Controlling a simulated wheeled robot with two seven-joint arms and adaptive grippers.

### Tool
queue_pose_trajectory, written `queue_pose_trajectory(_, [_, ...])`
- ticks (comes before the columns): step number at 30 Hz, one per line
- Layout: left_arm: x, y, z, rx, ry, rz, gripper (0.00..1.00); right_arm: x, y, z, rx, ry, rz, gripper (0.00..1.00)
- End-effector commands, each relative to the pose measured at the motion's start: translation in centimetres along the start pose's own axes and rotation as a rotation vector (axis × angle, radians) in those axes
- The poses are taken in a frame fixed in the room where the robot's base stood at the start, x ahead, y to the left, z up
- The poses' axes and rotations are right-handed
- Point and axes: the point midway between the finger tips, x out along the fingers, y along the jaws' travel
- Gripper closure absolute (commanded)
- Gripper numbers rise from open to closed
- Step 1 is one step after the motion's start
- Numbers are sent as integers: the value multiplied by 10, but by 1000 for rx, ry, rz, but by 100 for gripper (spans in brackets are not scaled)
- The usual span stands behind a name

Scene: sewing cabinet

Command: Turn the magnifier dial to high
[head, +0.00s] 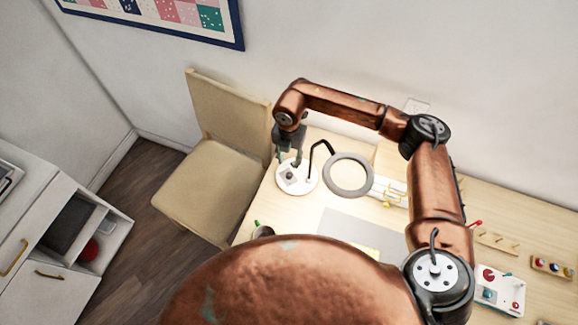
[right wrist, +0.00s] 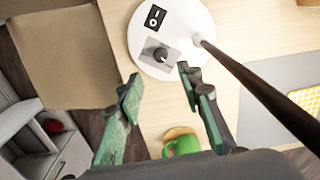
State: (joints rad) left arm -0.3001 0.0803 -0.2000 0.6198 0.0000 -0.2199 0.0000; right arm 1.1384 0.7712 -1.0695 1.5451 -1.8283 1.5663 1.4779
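The magnifier has a round white base (head: 308,183) on the table, a dark bent arm and a grey ring lens (head: 369,182). In the right wrist view the base (right wrist: 186,22) carries a dark dial knob (right wrist: 161,52) on a grey square plate. A black rocker switch (right wrist: 155,17) sits beyond the dial. My right gripper (head: 287,158) is over the base. In the right wrist view its two green fingers (right wrist: 156,78) are apart, with nothing between them. The dial lies just beyond the fingertips, roughly between them; contact cannot be told. My left gripper is not in view.
The magnifier's dark arm (right wrist: 262,92) passes close to the right finger. A green mug (right wrist: 184,146) stands near the table edge. A beige chair (head: 210,190) stands left of the table.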

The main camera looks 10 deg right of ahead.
Motion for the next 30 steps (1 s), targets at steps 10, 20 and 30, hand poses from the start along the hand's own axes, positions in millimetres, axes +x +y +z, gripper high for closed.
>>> queue_pose_trajectory(10, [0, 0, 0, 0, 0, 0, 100, -26, 0, 0, 0, 0, -1, 66])
queue_pose_trajectory(20, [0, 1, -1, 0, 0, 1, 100, -26, 0, 0, 0, 0, -1, 66])
queue_pose_trajectory(30, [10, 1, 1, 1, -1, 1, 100, -24, 24, 11, -18, -30, 80, 66])
